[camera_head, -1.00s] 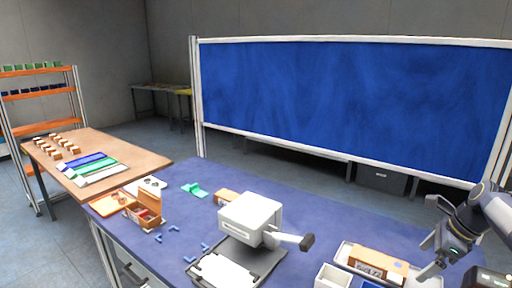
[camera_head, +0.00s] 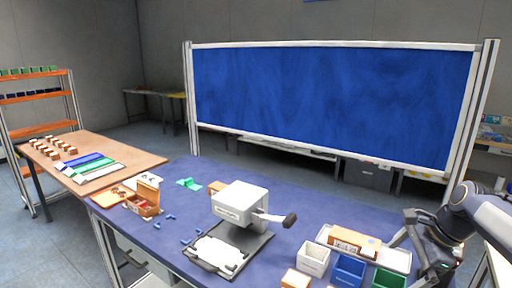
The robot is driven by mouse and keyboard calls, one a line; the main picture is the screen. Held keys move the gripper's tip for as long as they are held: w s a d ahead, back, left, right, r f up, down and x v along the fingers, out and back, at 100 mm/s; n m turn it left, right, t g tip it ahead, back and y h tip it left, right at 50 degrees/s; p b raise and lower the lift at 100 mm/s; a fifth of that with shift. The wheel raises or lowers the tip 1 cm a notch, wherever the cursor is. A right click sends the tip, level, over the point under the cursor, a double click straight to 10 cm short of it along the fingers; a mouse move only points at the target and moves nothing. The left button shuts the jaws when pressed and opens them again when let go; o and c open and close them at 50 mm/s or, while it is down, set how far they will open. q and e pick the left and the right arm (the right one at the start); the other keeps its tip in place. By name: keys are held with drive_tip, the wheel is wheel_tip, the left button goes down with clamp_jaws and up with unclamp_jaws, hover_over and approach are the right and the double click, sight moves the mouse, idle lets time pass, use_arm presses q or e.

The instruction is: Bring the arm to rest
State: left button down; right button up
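My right arm comes in from the right edge, and its dark gripper (camera_head: 408,258) hangs over the right end of the blue table. Its two fingers look spread apart with nothing visible between them. The gripper is beside a white tray (camera_head: 398,261) that holds an orange-brown box (camera_head: 355,240). It is above and behind the green bin (camera_head: 388,279). My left arm and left gripper are not in view.
A blue board (camera_head: 330,100) stands behind. The table's middle back is clear.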

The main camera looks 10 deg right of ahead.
drive_tip(key=s+a+f+n+t, duration=0.1)
drive_tip(key=s+a+f+n, duration=0.2)
drive_tip(key=s+a+n, duration=0.6)
drive_tip(key=s+a+f+n+t, duration=0.1)
drive_tip(key=s+a+f+n, duration=0.2)
drive_tip(key=s+a+n, duration=0.6)
drive_tip(key=shift+s+a+y, duration=0.3)
drive_tip(key=shift+s+a, duration=0.1)
